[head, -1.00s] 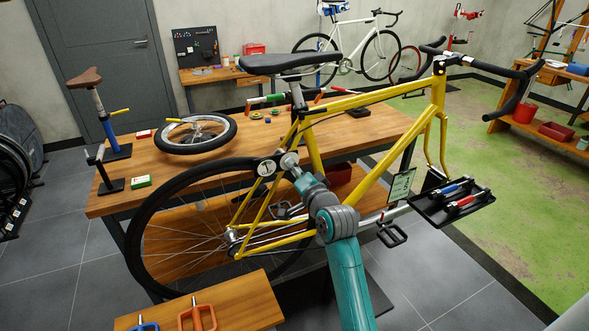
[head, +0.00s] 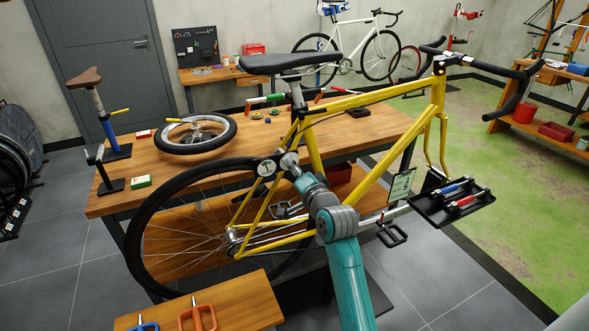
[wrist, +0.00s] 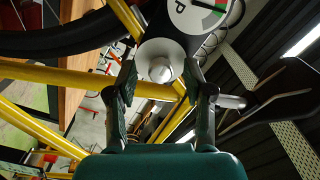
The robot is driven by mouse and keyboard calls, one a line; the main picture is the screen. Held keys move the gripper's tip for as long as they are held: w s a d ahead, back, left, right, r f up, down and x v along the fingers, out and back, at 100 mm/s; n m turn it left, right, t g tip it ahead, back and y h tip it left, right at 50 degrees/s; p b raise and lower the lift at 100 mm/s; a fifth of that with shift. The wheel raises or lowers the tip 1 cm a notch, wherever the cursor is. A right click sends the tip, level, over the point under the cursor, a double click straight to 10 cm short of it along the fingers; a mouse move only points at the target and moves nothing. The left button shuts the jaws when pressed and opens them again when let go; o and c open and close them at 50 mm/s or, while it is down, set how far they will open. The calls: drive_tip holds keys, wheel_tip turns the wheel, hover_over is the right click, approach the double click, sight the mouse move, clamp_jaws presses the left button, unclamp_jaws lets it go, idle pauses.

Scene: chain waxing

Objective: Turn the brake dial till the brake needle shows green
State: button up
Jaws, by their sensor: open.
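The brake dial (wrist: 160,62) is a pale grey cone-shaped knob with a rounded silver tip, in the middle of the wrist view. My gripper (wrist: 158,78) is open, with one dark finger on each side of the knob; I cannot tell whether they touch it. The brake gauge (wrist: 186,14) is a round white face just above the knob, cut off by the top edge. It has red and green sectors at its right. A dark needle points right toward them, but its exact sector is unclear. In the head view the gauge (head: 265,168) is small, beside the rear wheel.
The yellow bike frame (head: 375,97) surrounds my gripper, with tubes close by. The rear wheel (head: 135,225) is at the left. A wooden workbench (head: 120,200) stands behind, and a black tool tray (head: 430,208) is at the right.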

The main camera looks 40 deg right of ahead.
drive_tip(key=shift+s, duration=0.1)
drive_tip(key=v, duration=1.2)
drive_tip(key=s+a+f+n+g+y, duration=0.2)
drive_tip(key=s+a+f+n, duration=0.4)
drive_tip(key=s+a+f, duration=0.95)
drive_tip(key=s+a+n+y, duration=0.1)
drive_tip(key=s+a+n, duration=0.2)
drive_tip(key=s, duration=0.8)
drive_tip(key=s+a+n+y, duration=0.2)
drive_tip(key=s+a+n, duration=0.2)
drive_tip(key=s, duration=0.7)
drive_tip(key=shift+f+n+g, duration=0.3)
drive_tip(key=shift+f+n, duration=0.05)
drive_tip(key=shift+n, duration=0.75)
drive_tip(key=shift+s+a, duration=0.1)
drive_tip(key=shift+a, duration=0.05)
